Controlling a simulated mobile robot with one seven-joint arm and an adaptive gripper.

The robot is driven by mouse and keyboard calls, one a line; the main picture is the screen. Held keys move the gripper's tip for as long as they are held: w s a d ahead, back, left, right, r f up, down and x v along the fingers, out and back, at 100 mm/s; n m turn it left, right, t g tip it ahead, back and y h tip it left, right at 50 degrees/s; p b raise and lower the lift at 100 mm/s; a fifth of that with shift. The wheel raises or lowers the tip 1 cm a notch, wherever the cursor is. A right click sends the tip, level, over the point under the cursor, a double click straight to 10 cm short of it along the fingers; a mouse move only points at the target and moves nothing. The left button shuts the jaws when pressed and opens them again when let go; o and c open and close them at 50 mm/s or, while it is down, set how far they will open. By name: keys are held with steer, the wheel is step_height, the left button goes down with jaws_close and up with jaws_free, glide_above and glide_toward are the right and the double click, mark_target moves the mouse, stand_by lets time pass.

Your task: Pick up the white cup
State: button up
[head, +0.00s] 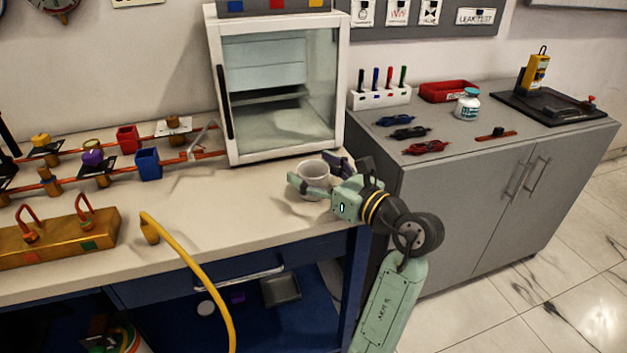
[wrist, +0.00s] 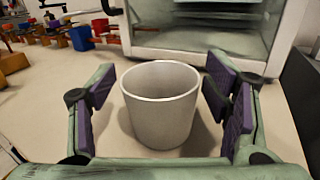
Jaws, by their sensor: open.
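The white cup (head: 312,178) stands upright on the bench top near its right end, in front of the glass-fronted cabinet. In the wrist view the cup (wrist: 160,108) sits between the two purple-padded fingers of my gripper (wrist: 162,105). In the head view my gripper (head: 318,182) reaches in from the right at bench height. It is open, with one finger on each side of the cup. In the wrist view a gap shows between each pad and the cup wall. The cup's inside looks empty.
The white-framed cabinet (head: 226,100) stands just behind the cup. A blue block (head: 148,164) and red pipework lie to the left. A yellow hose (head: 196,262) hangs over the bench front. A grey side cabinet (head: 460,200) stands to the right.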

steer(key=shift+c, duration=0.2)
steer(key=c, duration=1.2)
